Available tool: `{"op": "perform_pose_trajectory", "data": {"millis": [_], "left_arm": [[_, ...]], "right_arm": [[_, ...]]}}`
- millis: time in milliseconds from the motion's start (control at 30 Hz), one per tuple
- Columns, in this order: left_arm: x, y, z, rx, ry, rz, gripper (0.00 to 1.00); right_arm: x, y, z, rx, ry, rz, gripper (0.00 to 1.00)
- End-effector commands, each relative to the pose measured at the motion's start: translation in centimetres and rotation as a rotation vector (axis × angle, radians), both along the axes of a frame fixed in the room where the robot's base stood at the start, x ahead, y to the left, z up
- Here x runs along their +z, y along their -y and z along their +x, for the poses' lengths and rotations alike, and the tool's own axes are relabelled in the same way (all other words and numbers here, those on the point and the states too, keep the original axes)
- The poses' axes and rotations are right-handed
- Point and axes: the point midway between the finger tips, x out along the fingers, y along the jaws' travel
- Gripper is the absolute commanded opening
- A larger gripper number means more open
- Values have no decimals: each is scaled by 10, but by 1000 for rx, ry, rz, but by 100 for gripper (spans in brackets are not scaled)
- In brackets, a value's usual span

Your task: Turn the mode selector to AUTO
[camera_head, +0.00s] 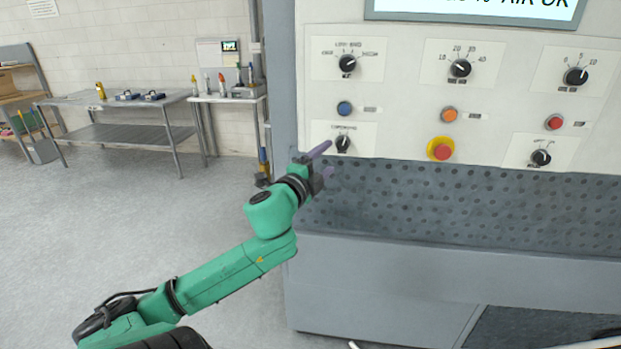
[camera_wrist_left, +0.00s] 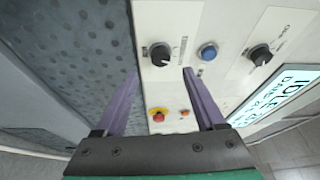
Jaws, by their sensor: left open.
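The lower-left black rotary knob (camera_head: 343,143) on the panel has a small printed plate whose words are too small to read, so I cannot tell for sure that it is the mode selector. In the left wrist view this knob (camera_wrist_left: 160,54) lies beyond and between my fingers, with a light pointer line. My left gripper (camera_head: 325,159) is open, its two purple fingers pointing at the panel just left of the knob in the head view. It also shows in the left wrist view (camera_wrist_left: 161,74), empty. I cannot tell whether a finger touches the knob. My right gripper is not in view.
A blue button (camera_head: 344,108) sits above the knob, with another knob (camera_head: 348,64) higher up. A red emergency button (camera_head: 441,149) and an orange button (camera_head: 449,115) are to the right. A perforated grey basin (camera_head: 450,205) lies below. A metal table (camera_head: 120,103) stands far left.

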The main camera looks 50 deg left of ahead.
Motion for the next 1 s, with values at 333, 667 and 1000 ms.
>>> {"op": "perform_pose_trajectory", "data": {"millis": [333, 667, 1000], "left_arm": [[-5, 19, -69, 2, -1, 0, 72], [-4, 20, -71, 1, 0, 1, 72], [-17, 9, -69, 19, -19, -26, 72]], "right_arm": [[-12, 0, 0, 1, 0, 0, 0], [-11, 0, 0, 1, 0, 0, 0], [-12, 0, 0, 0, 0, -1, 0]]}}
